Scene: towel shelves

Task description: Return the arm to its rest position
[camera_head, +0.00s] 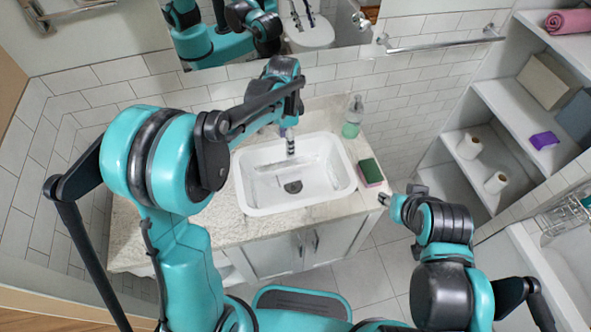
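My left arm reaches up from the left over the counter, bent at a large teal elbow. Its end (284,120) is above the back of the sink by the faucet; the fingers are too small and overlapped to read. My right arm comes in from the lower right, folded low in front of the shelves. Its gripper (392,203) is at the right end of the counter (335,212), near the green and pink sponge (370,172). I see nothing held there, but its finger opening is unclear.
A white sink (255,200) is set in the counter, with a soap bottle (352,117) behind it. Shelves (510,105) at right hold a rolled pink towel (568,21), boxes, a purple item (544,140) and paper rolls (470,146). A towel bar (440,44) crosses the back wall.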

